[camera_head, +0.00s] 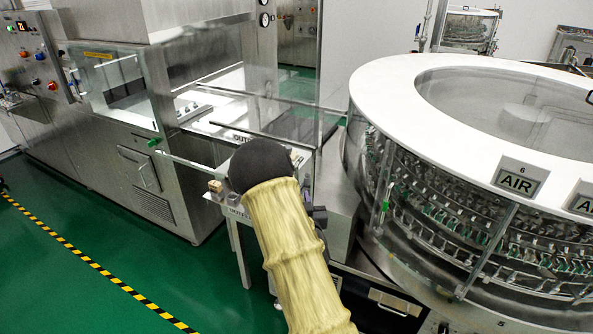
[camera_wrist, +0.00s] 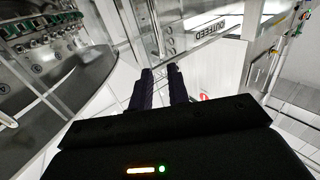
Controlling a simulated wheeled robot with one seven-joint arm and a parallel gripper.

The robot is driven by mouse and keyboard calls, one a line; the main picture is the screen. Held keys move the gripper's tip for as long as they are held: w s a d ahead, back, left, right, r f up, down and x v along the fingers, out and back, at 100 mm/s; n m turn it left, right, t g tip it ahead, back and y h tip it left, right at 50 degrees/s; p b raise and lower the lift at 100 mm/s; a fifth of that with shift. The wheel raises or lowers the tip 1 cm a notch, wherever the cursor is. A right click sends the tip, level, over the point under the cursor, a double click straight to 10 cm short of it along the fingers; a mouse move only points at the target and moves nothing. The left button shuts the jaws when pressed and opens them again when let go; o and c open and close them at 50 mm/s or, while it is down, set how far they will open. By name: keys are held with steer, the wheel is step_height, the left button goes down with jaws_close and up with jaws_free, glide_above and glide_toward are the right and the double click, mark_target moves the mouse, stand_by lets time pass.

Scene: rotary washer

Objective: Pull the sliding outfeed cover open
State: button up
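The clear outfeed cover (camera_head: 285,118) stands at the outfeed of the machine, left of the round washer; I cannot tell how far it is slid. An OUTFEED label (camera_wrist: 208,28) shows upside down in the wrist view, to the right of a clear panel with a metal edge (camera_wrist: 153,30). My gripper (camera_wrist: 160,71) points at this edge, its two dark fingers apart with a narrow gap. I see nothing clearly clamped between them. Whether the fingertips touch the edge cannot be told. In the head view my gripper is mostly hidden behind my black wrist.
The round washer (camera_head: 395,85) with its white ring top and racks stands close on the right. A steel cabinet machine (camera_head: 170,175) with a control panel stands on the left. Green floor with a yellow-black stripe (camera_head: 100,268) lies clear at the lower left.

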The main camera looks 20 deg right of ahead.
mark_target(297, 171)
steer(key=p+x, duration=0.3)
steer(key=x, duration=1)
steer(key=shift+w+d, duration=0.2)
steer(key=shift+w, duration=0.15)
steer(key=shift+c, duration=0.3)
jaws_close()
